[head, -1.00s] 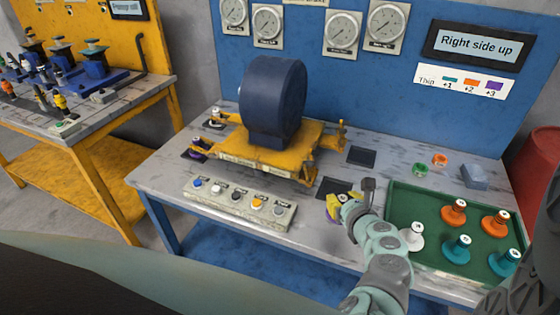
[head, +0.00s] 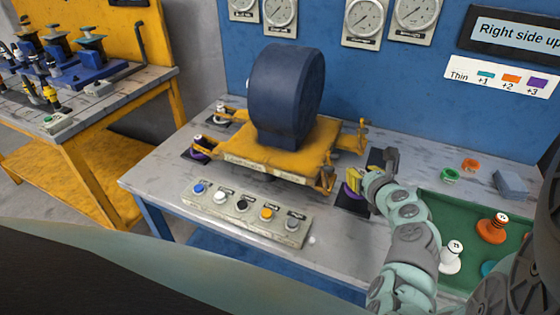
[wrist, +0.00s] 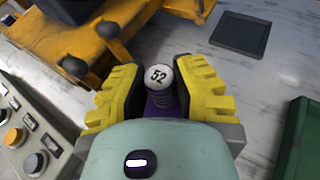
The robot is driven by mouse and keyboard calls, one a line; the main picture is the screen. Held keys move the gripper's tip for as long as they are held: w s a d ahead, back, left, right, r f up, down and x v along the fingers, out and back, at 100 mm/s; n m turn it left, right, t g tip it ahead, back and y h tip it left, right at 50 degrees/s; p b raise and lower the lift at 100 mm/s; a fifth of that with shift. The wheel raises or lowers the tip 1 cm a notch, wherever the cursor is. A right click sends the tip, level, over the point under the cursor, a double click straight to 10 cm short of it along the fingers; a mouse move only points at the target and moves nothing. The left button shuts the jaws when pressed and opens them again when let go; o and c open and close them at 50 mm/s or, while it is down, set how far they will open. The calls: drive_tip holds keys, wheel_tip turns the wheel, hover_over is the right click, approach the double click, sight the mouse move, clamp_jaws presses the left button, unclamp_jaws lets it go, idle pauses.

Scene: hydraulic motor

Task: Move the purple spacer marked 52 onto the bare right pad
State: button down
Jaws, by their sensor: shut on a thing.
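My gripper (head: 355,182) is shut on the purple spacer (head: 351,190). In the wrist view the spacer's white top (wrist: 159,76) reads 52, between the yellow fingers. In the head view the spacer appears upright over the dark near right pad (head: 350,205), beside the motor's yellow base (head: 275,155). I cannot tell whether its bottom touches the pad, and the fingers hide part of both. A bare dark pad (wrist: 240,34) shows at the upper right of the wrist view. The far right pad (head: 376,157) is partly hidden behind my gripper in the head view.
The yellow base's knobbed front right corner (wrist: 108,30) is close to my fingers. A button box (head: 247,212) is at the front left. A green tray (head: 458,208) with spacers is at the right. Green (head: 450,175) and orange (head: 470,165) rings lie behind it.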

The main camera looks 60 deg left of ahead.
drive_tip(key=shift+a+f, duration=0.15)
drive_tip(key=f+b, duration=0.3)
drive_tip(key=shift+s+d, duration=0.15)
drive_tip(key=shift+d, duration=0.05)
drive_tip(key=shift+f+b, duration=0.2)
drive_tip(key=shift+b, duration=0.4)
drive_tip(key=shift+f, duration=0.2)
drive_tip(key=c, duration=0.9)
unclamp_jaws()
drive_tip(key=shift+o, duration=0.2)
drive_tip(key=shift+r, duration=0.15)
